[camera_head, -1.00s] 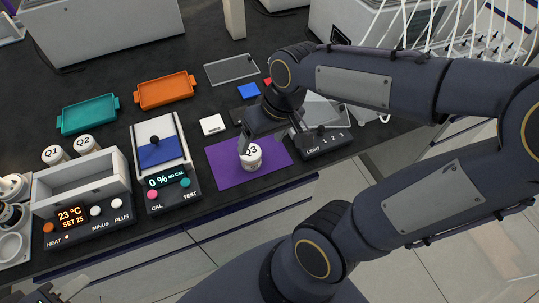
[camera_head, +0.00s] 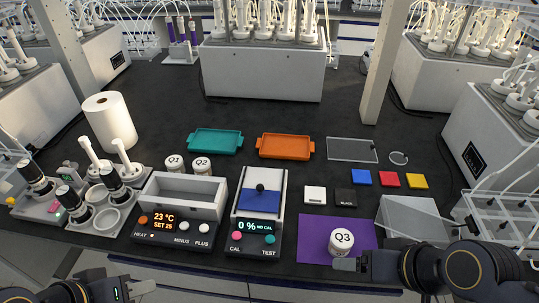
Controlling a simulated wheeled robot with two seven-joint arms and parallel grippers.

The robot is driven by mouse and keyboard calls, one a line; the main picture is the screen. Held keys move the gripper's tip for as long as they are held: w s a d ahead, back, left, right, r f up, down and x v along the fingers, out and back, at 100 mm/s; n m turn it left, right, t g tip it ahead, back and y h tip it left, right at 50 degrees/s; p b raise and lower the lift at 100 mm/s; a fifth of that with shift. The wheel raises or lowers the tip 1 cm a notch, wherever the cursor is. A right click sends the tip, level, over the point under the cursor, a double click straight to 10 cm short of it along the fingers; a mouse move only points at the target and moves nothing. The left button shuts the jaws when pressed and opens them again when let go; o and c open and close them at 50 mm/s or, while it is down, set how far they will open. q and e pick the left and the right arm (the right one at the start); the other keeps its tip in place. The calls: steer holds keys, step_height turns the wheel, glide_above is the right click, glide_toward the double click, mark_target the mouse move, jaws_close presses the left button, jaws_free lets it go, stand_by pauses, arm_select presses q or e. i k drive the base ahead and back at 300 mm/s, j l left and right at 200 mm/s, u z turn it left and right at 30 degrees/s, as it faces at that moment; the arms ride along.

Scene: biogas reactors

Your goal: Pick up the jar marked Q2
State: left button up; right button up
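The jar marked Q2 (camera_head: 202,166) is white with a black label on its lid. It stands behind the grey heater box (camera_head: 183,190), just right of the jar marked Q1 (camera_head: 174,164), and its lower part is hidden by the box. My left gripper (camera_head: 142,289) is at the bottom left edge, in front of the bench and well away from Q2; its opening is unclear. The jar marked Q3 (camera_head: 342,241) stands upright on the purple mat (camera_head: 312,228). My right gripper (camera_head: 346,264) is at its front; its grip is not clear.
A teal tray (camera_head: 215,141) and an orange tray (camera_head: 285,146) lie behind. The meter with the blue plate (camera_head: 260,205) stands right of the heater.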

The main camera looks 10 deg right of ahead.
mark_target(201, 166)
steer(key=i+j+u, duration=0.1)
steer(key=j, duration=0.3)
steer(key=i+j+u, duration=0.1)
steer(key=j, duration=0.3)
steer(key=i+j+u, duration=0.1)
steer(key=j, duration=0.3)
steer(key=i+j+u, duration=0.1)
steer(key=j, duration=0.25)
steer(key=i+j+u, duration=0.1)
steer(key=i+j, duration=0.2)
